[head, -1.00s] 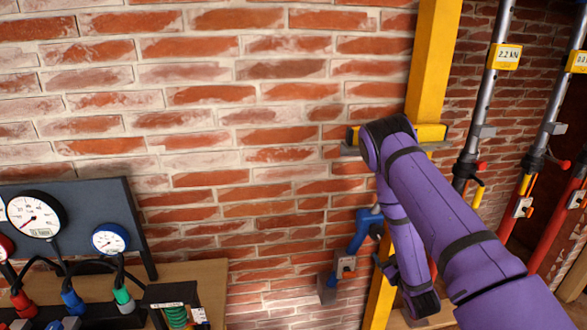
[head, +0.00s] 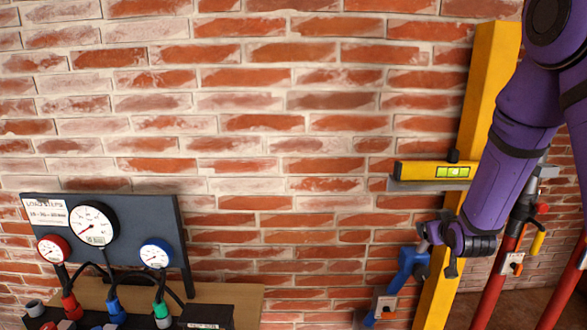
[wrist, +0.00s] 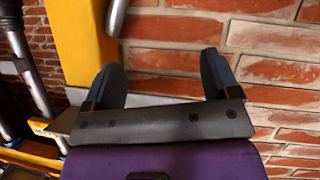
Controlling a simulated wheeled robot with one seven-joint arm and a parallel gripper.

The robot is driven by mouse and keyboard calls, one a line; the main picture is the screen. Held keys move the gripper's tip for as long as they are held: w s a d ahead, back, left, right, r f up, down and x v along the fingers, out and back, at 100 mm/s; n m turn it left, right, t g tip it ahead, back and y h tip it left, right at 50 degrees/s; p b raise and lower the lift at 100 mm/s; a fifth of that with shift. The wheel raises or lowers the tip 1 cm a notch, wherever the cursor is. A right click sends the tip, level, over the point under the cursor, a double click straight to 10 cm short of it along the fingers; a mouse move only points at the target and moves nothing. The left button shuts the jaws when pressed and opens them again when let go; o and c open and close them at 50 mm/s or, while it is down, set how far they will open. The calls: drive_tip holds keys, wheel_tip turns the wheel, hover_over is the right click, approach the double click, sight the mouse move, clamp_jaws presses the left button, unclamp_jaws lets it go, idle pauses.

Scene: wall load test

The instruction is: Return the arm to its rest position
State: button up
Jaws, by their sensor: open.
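My purple arm (head: 510,150) comes in from the upper right of the head view and bends down in front of the yellow post (head: 490,85). Its dark end is low, beside the post and just right of a blue-handled tool (head: 411,268). In the wrist view my gripper (wrist: 160,80) has its two dark fingers spread wide, with nothing between them. Behind the fingers are the brick wall, a pale metal ledge (wrist: 160,98) and the yellow post (wrist: 82,40).
A yellow spirit level (head: 420,171) lies on a metal ledge at the post. Red and grey props (head: 500,265) stand at the right. A gauge panel (head: 125,215) with hoses stands on a wooden bench (head: 245,295) at lower left. The wall between is clear.

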drive_tip(key=s+a+r+m+g+y, duration=0.1)
drive_tip(key=s+a+r+g, duration=0.2)
drive_tip(key=s+r, duration=0.7)
drive_tip(key=s+a+r+g+y, duration=0.1)
drive_tip(key=s+a+r+g, duration=0.15)
drive_tip(key=s+r, duration=0.8)
drive_tip(key=s+a+g, duration=0.2)
drive_tip(key=s, duration=1.3)
drive_tip(key=shift+r, duration=0.35)
drive_tip(key=shift+w+a, duration=0.1)
idle(0.8)
